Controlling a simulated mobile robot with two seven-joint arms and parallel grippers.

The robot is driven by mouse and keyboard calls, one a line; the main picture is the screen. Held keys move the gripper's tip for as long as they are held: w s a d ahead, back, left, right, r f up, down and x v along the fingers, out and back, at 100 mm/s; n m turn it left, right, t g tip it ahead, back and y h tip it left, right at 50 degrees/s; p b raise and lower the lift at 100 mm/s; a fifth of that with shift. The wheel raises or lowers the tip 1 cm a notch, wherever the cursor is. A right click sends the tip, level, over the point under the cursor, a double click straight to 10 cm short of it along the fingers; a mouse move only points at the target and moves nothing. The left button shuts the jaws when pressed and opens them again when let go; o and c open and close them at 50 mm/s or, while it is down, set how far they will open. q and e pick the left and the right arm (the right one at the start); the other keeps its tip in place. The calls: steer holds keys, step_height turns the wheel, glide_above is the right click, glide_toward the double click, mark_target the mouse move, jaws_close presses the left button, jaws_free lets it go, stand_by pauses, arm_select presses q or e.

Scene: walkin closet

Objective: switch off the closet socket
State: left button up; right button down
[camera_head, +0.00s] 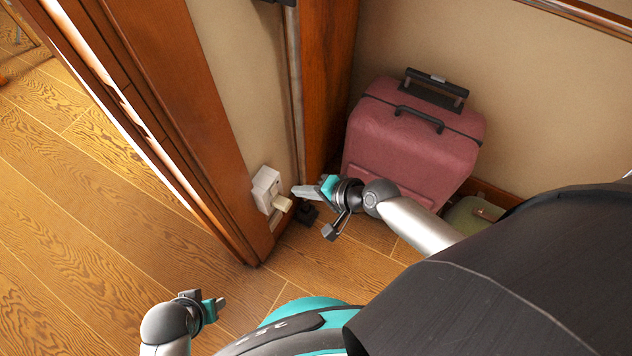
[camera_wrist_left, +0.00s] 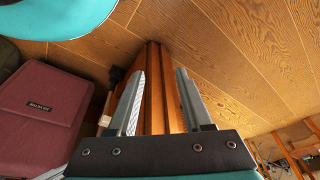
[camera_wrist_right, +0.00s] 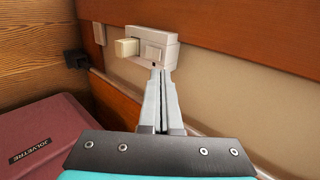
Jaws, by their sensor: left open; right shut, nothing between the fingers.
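The closet socket (camera_head: 267,189) is a white box low on the narrow beige wall beside the wooden door frame. A cream plug (camera_head: 282,203) sticks out of it. In the right wrist view the socket (camera_wrist_right: 168,49) shows a square rocker switch (camera_wrist_right: 153,53) beside the plug (camera_wrist_right: 126,47). My right gripper (camera_head: 296,190) is shut and empty, its tips just below the switch in its wrist view; I cannot tell whether they touch it. My left gripper (camera_wrist_left: 156,75) is open and empty, low over the floor, well away from the socket (camera_wrist_left: 104,122).
A dark pink suitcase (camera_head: 415,140) stands behind my right gripper. A green case (camera_head: 470,222) lies at its right. Wooden floor (camera_head: 85,235) is clear at left.

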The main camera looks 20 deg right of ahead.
arm_select(q)
step_height(320, 180, down, 5)
steer(key=s+a+p, duration=0.1)
steer(key=s+p, duration=0.1)
steer(key=s, duration=0.1)
steer(key=shift+a+f+g, duration=0.2)
steer(key=shift+g, duration=0.1)
arm_select(e)
steer(key=shift+w+a+r+v, duration=0.1)
steer(key=shift+r+v, duration=0.05)
steer(key=shift+v, duration=0.7)
steer(key=shift+w+a+r+v, duration=0.1)
steer(key=shift+r+v, duration=0.05)
steer(key=shift+v, duration=0.7)
steer(key=shift+w+r+v, duration=0.1)
steer(key=shift+r+v, duration=0.05)
steer(key=shift+v, duration=0.7)
